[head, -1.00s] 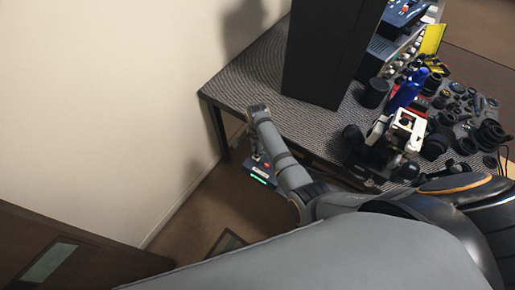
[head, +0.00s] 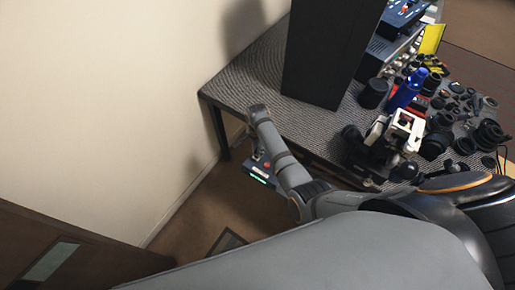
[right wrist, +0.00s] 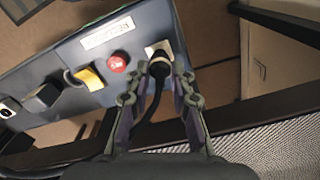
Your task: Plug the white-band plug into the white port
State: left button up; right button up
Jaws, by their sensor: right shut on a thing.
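The white-band plug (right wrist: 160,69) is black, with a pale band at its front and a black cable trailing down and left. It shows in the right wrist view. My right gripper (right wrist: 160,82) is shut on it, one finger on each side. The plug's front lies over the white port (right wrist: 156,47), a pale square plate on the blue-grey panel (right wrist: 140,22). I cannot tell how deep it sits. In the head view my right arm hides most of the gripper and plug near the panel (head: 260,178). My left gripper is not in view.
The textured table (head: 235,85) carries a tall black box (head: 325,50), a blue bottle (head: 407,92) and many lens parts. Floor left of the panel is clear.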

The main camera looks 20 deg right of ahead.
jog(key=shift+p, duration=0.3)
dwell(0.5)
jog(key=shift+f+b, duration=0.4)
jog(key=shift+f, duration=0.25)
dwell(0.4)
jog(key=o, duration=1)
jog(key=shift+r, duration=0.1)
notch_tip(320, 180, up, 12)
jog(key=shift+f, duration=0.1)
